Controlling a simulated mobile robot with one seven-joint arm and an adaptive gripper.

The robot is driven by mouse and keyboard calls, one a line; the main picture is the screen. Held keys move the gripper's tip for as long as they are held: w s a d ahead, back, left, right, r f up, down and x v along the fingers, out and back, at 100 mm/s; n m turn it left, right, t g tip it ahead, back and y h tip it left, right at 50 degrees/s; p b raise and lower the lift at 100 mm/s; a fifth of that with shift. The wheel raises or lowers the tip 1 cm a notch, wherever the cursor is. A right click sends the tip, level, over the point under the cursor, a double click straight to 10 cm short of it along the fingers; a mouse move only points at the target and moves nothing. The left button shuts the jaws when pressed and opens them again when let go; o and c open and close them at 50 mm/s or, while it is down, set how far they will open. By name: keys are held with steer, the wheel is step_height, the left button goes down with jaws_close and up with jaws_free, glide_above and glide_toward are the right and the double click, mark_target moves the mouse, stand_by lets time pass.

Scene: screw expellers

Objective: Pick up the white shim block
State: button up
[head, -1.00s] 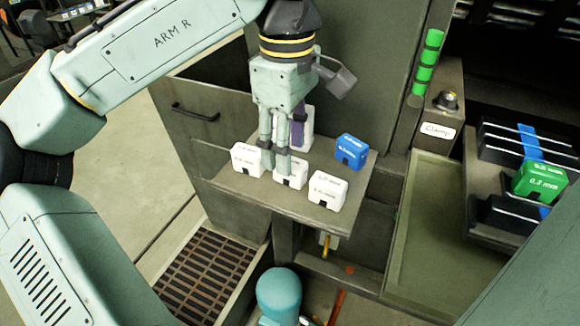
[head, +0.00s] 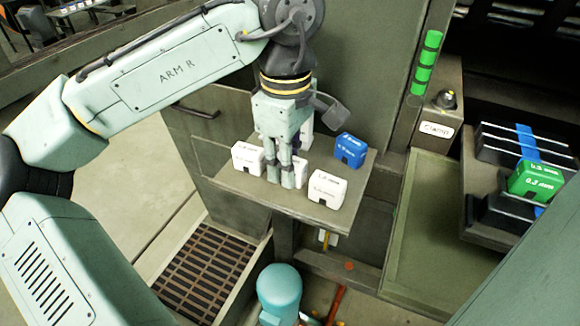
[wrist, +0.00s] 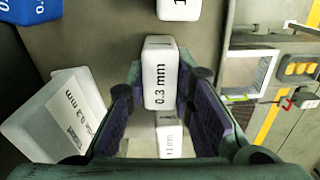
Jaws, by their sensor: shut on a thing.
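Several white shim blocks stand on a small grey shelf (head: 250,190). My gripper (head: 281,180) points down at the shelf's front middle. It is shut on a white block (head: 299,172), which its fingers partly hide in the head view. Other white blocks stand at the left (head: 248,158), the front right (head: 327,189) and behind the gripper (head: 307,134). I cannot tell whether the held block touches the shelf.
A blue block (head: 350,151) stands at the shelf's back right. A green 0.2 mm block (head: 537,179) sits on dark parts at the far right. A panel with a knob (head: 446,101) is right of the shelf. The white neighbours stand close to my fingers.

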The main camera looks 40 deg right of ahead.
jaws_close()
step_height(320, 180, up, 10)
steer(key=shift+b, duration=0.45)
steer(key=shift+w, duration=0.1)
stand_by(0.7)
